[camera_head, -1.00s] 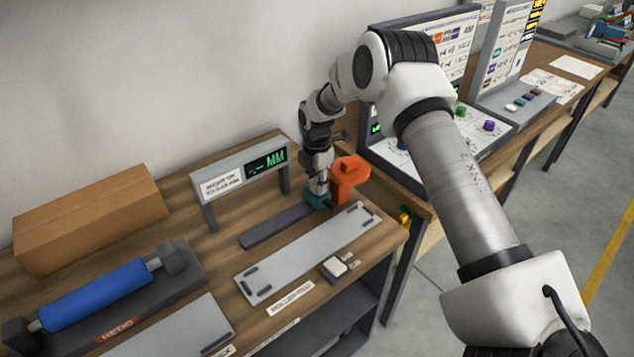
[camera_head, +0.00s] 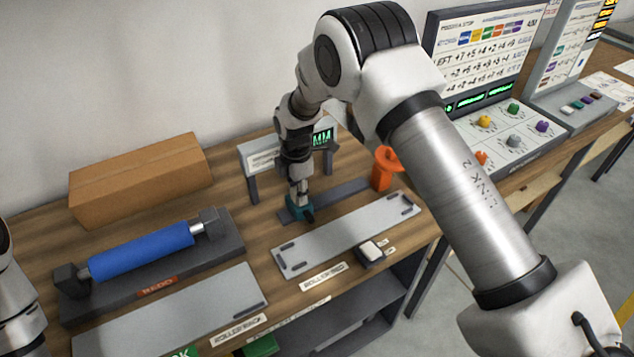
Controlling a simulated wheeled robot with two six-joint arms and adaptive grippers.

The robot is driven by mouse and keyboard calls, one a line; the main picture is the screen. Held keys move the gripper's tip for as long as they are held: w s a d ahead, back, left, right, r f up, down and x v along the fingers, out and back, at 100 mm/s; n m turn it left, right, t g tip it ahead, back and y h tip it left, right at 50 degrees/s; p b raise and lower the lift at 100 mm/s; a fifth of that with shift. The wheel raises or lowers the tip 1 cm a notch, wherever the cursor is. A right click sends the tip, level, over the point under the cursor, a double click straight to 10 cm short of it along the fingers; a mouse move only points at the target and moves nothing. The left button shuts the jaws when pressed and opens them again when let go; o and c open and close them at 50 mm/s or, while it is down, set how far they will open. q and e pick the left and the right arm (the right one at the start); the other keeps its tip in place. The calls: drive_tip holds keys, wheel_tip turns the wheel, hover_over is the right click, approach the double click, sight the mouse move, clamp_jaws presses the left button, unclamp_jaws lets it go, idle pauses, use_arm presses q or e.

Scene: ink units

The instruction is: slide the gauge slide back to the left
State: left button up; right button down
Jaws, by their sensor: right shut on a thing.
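The teal gauge slide (camera_head: 300,211) sits near the left end of a dark flat rail (camera_head: 345,191). My right gripper (camera_head: 298,196) comes down from above and is shut on the slide, hiding part of it. An orange post (camera_head: 381,170) stands at the right end of the rail, clear of the slide. A grey gauge display (camera_head: 262,160) stands on legs behind the rail; my right arm covers part of it, and green characters show on its screen. My left gripper is out of view; only part of my left arm shows at the left edge.
A grey plate (camera_head: 345,236) lies in front of the rail, with a small white button (camera_head: 370,249) beside it. A blue roller (camera_head: 140,252) on a dark stand and a cardboard box (camera_head: 140,180) are to the left. Control panels (camera_head: 500,125) stand at the right.

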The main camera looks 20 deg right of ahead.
sight(291, 203)
drive_tip(key=shift+s+a+f, duration=0.15)
drive_tip(key=shift+s+a, duration=0.05)
drive_tip(key=shift+a, duration=0.65)
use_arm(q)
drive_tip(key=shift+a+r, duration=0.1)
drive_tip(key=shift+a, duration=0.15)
use_arm(e)
drive_tip(key=shift+d, duration=0.1)
drive_tip(key=shift+f, duration=0.1)
drive_tip(key=c, duration=1.1)
unclamp_jaws()
drive_tip(key=shift+o, duration=1.3)
drive_tip(key=shift+a, duration=0.2)
drive_tip(key=shift+w+a, duration=0.15)
drive_tip(key=shift+r, duration=0.5)
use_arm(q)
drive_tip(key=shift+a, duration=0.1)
use_arm(e)
wheel_tip(291, 203, up, 11)
